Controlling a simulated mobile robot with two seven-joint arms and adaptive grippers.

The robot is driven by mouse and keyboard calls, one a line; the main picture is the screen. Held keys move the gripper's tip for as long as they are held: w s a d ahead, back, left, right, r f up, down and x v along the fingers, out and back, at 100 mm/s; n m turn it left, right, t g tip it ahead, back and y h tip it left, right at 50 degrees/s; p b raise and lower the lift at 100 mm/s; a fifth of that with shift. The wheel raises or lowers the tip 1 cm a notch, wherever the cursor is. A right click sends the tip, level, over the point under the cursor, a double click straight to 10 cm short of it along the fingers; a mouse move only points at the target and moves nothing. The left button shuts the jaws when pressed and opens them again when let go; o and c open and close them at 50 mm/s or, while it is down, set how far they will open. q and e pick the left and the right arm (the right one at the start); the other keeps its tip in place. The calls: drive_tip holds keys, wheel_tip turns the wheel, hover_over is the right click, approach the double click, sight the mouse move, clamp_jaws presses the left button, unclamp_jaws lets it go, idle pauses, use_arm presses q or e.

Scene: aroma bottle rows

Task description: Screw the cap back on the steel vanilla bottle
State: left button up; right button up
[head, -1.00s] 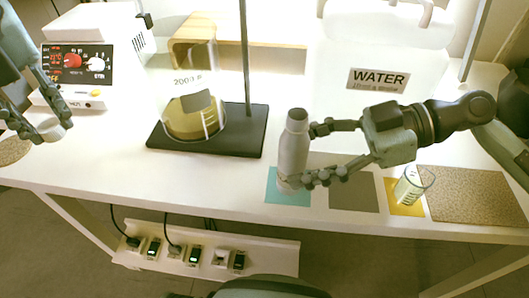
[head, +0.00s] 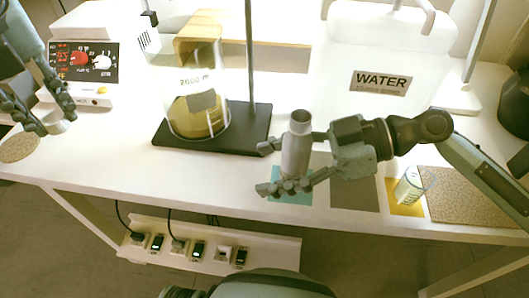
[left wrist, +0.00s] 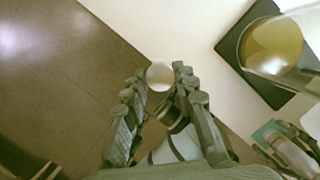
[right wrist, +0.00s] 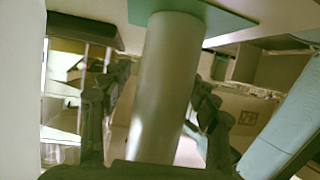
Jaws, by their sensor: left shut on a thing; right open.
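The steel bottle (head: 295,152) stands upright and open-topped on the teal mat (head: 306,194). My right gripper (head: 264,169) is open, its fingers on either side of the bottle and reaching past it. In the right wrist view the bottle (right wrist: 168,85) stands between the spread fingers. My left gripper (head: 48,118) is shut on a small pale round cap (head: 56,123), above the table's left end and far from the bottle. The cap (left wrist: 160,76) also shows between the fingertips in the left wrist view. No lettering can be read on the bottle.
A flask of amber liquid (head: 196,118) stands on a dark stand base (head: 250,132) with a tall rod, behind and left of the bottle. A water container (head: 355,45) is at the back. A small beaker (head: 409,187) stands right on a yellow mat.

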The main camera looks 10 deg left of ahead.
drive_tip(key=shift+c, duration=0.3)
clamp_jaws()
idle(0.4)
